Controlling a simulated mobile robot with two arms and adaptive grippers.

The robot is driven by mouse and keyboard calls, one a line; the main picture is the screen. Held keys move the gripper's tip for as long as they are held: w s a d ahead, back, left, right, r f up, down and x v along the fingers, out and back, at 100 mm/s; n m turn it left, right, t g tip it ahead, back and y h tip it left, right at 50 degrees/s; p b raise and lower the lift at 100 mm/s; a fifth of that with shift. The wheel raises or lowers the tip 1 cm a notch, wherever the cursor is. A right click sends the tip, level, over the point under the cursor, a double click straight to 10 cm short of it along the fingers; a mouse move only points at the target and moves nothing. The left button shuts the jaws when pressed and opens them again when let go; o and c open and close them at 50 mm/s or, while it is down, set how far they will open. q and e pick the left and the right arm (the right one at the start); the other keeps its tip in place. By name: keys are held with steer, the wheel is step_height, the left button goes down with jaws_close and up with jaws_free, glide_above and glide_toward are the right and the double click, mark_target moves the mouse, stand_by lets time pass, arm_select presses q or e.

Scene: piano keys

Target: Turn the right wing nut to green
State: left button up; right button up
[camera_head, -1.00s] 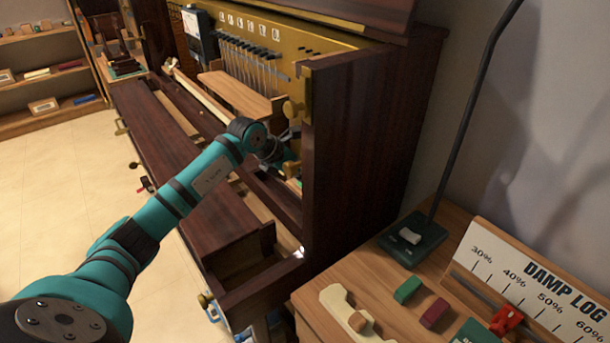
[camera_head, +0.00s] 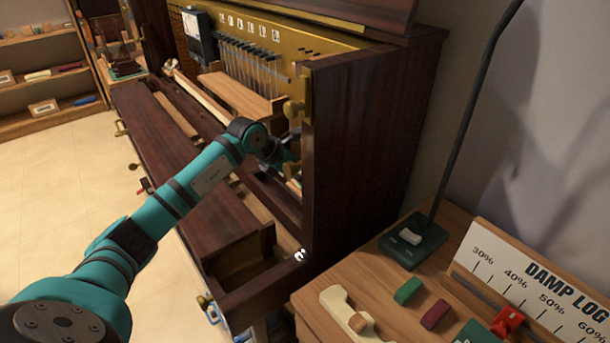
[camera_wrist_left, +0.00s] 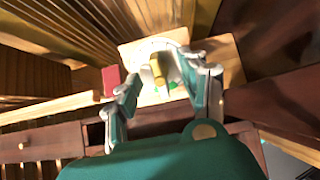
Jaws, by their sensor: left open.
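In the left wrist view a small brass-coloured piece (camera_wrist_left: 160,68) stands on a pale wooden block (camera_wrist_left: 225,55), with small green patches close beside it. It may be the right wing nut, but its wings and setting are too blurred to make out. My left gripper (camera_wrist_left: 166,92) is open, with one finger on each side of this piece and no clear grip on it. In the head view my left gripper (camera_head: 288,158) is inside the right end of the piano case, partly hidden by its own wrist. A brass fitting (camera_head: 293,110) shows just above it. My right gripper is not in view.
The dark piano side panel (camera_head: 355,150) rises close to the right of my gripper. A red block (camera_wrist_left: 111,79) lies left of the fingers in the wrist view. A wooden side table (camera_head: 385,285) with a lamp base (camera_head: 413,240) and a damp log board (camera_head: 545,290) stands at right.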

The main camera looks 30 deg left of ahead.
arm_select(q)
steer(key=p+v, duration=0.4)
steer(key=v, duration=0.7)
stand_by(1.0)
stand_by(0.5)
